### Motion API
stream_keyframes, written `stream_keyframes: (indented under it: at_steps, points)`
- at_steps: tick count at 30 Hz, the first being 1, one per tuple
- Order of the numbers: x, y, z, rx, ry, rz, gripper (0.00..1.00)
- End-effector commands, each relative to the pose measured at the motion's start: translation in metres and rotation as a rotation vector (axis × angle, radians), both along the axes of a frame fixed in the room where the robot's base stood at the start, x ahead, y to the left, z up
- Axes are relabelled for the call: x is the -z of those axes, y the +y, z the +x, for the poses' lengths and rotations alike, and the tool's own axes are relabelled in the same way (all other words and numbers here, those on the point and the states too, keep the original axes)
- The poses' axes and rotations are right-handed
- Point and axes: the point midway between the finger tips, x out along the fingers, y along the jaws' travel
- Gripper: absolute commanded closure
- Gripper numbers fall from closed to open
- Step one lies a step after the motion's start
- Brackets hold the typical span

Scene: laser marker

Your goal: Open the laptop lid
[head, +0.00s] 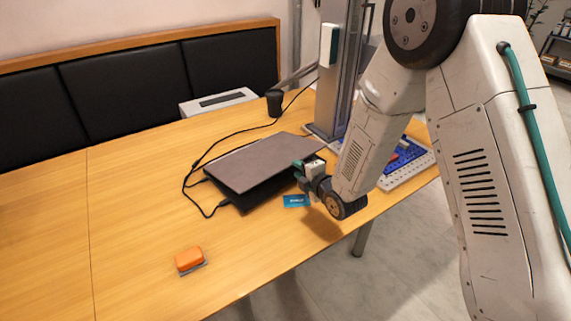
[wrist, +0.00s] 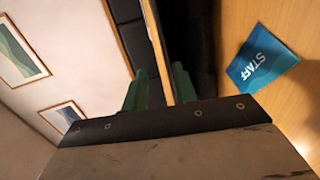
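The laptop (head: 245,165) lies on the wooden table, its dark grey lid raised at a low angle above the black base (head: 262,201). My gripper (head: 303,168) is at the lid's right corner in the head view. In the wrist view the two green fingers (wrist: 158,92) stand apart, with a thin edge-on strip between them. The dark shape beside the right finger looks like the laptop's shaded side.
A blue staff card (head: 296,201) lies below my gripper; it also shows in the wrist view (wrist: 261,58). An orange block (head: 189,260) is at the front. A black cup (head: 274,103), cables and a metal column (head: 340,75) stand behind. The table's left is clear.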

Motion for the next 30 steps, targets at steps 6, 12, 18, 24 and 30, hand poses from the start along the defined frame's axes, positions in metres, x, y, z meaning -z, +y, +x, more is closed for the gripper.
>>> stream_keyframes:
  at_steps: [6, 12, 18, 24, 30]
  points:
    - [0.009, 0.013, 0.013, -0.016, -0.028, -0.006, 0.72]
    - [0.017, 0.030, 0.040, -0.015, -0.027, -0.004, 0.72]
    - [0.022, 0.041, 0.059, -0.015, -0.026, -0.005, 0.72]
    - [0.024, 0.044, 0.063, -0.014, -0.024, -0.005, 0.72]
    - [0.024, 0.044, 0.063, -0.014, -0.025, -0.005, 0.86]
